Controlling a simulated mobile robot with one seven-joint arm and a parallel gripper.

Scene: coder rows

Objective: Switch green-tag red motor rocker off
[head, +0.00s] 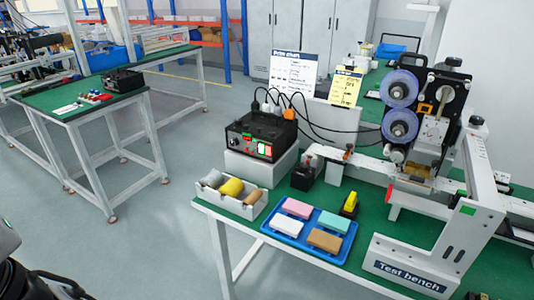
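A black control box (260,136) stands on a white block at the left end of the green bench. Its front panel faces me and carries lit red rockers (265,149) side by side at its right part. Small green marks show on the panel, but the picture is too small to tell which rocker bears the green tag or which way each rocker is tipped. Dark cables with plugs, one of them orange, rise from its top. My gripper is not in view.
A white bin (230,198) with a yellow item and others stands in front of the box. A blue tray (312,250) with colored blocks lies to its right. A labelling machine (425,110) and a white "Test bench" frame (408,276) stand further right.

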